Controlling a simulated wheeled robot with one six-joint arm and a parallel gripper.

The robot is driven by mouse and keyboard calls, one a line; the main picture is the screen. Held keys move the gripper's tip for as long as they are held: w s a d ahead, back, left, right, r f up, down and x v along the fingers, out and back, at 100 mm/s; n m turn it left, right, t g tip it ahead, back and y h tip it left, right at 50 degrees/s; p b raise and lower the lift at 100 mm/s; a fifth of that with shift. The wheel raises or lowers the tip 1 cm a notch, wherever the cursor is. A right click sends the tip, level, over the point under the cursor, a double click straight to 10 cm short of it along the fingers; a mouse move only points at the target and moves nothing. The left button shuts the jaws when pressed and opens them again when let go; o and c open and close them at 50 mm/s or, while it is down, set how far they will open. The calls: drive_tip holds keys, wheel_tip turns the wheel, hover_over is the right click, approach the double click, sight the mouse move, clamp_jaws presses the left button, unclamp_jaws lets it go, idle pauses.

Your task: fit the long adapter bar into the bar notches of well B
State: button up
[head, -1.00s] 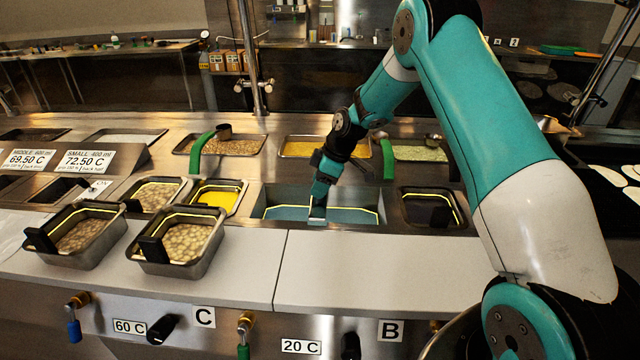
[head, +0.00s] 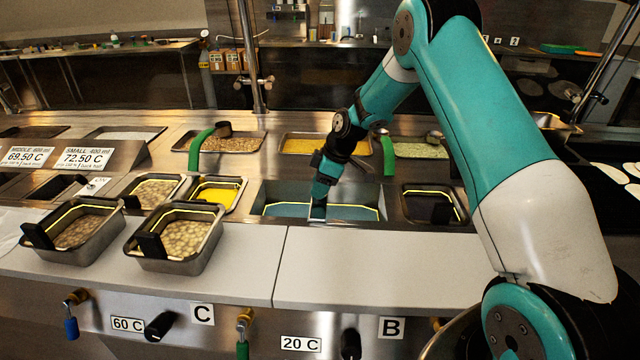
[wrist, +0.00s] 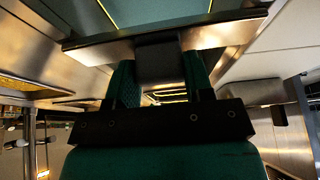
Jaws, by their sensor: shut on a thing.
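The long adapter bar (wrist: 215,36) lies across the top of the wrist view as a metal strip with a dark edge. My gripper (wrist: 158,78) is shut on the black block at its middle, between the green finger pads. In the head view my gripper (head: 319,207) points down at the middle of well B (head: 275,187), an open steel well with teal liquid and a yellow line inside. The bar is hard to make out in the head view. I cannot tell whether its ends touch the notches.
A small dark insert (head: 432,207) stands right of the well, and a yellow-filled pan (head: 217,192) stands left. Two bean pans (head: 180,240) with black handles sit on the front left counter. The white counter (head: 400,265) before well B is clear.

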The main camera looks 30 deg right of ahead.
drive_tip(key=shift+f+b, duration=0.3)
drive_tip(key=shift+f, duration=0.15)
drive_tip(key=o, duration=1.1)
drive_tip(key=shift+r, duration=0.1)
drive_tip(key=b+v, duration=0.2)
drive_tip(key=v, duration=1.5)
drive_tip(key=shift+r, duration=0.15)
